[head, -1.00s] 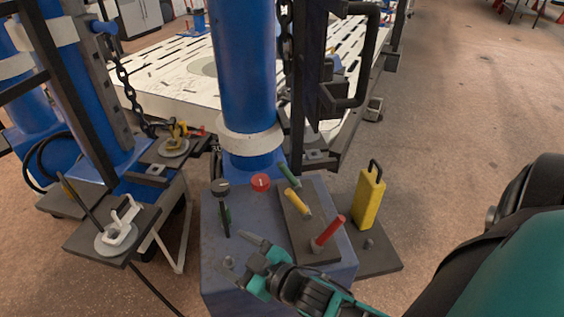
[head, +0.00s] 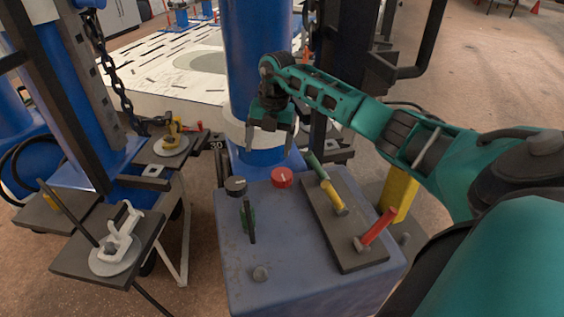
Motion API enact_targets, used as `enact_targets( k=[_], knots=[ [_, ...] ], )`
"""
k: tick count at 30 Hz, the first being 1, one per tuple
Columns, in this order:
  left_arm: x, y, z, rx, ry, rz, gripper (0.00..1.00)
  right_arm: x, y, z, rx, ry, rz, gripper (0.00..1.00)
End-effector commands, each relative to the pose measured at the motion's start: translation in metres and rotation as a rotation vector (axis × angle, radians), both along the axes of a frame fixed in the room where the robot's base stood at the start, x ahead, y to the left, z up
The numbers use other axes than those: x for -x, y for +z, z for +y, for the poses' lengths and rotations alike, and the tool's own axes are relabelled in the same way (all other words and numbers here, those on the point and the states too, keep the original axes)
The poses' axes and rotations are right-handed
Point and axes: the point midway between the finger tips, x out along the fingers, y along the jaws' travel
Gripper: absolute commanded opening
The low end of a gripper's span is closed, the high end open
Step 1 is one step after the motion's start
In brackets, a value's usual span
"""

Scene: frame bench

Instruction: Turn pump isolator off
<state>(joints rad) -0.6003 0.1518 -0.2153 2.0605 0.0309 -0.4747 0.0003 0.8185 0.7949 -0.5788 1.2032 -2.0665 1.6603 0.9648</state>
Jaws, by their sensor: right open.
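On the blue box's top (head: 285,280) are two round knobs at the back. One is a red knob (head: 283,178) with a white mark; the other is a dark grey knob (head: 236,187) to its left. I cannot tell from any label which one is the pump isolator. My right gripper (head: 269,151) hangs above and behind the red knob, in front of the blue column, fingers pointing down. It is open and empty, apart from both knobs. My left gripper is not in view.
A yellow block (head: 398,196) stands right, partly behind my arm. White clamp (head: 122,236) at left.

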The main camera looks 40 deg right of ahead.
Motion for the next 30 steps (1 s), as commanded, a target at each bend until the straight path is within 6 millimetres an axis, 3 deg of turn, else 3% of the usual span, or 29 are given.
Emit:
enact_targets(
  k=[1, 3, 8, 21, 30],
  knots=[
    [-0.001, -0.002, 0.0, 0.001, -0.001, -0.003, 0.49, 0.001, 0.006, -0.017, 0.05, -0.035, 0.019, 0.89],
    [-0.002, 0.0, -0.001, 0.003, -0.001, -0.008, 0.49, 0.004, 0.012, -0.031, 0.095, -0.068, 0.039, 0.89],
    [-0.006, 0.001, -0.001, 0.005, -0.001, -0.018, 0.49, 0.007, 0.007, -0.041, 0.127, -0.093, 0.058, 0.89],
    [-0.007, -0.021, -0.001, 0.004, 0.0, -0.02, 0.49, 0.007, -0.081, -0.038, 0.121, -0.088, 0.057, 0.89],
    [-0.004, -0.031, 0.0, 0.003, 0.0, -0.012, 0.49, 0.006, -0.111, -0.039, 0.122, -0.088, 0.053, 0.89]
  ],
)
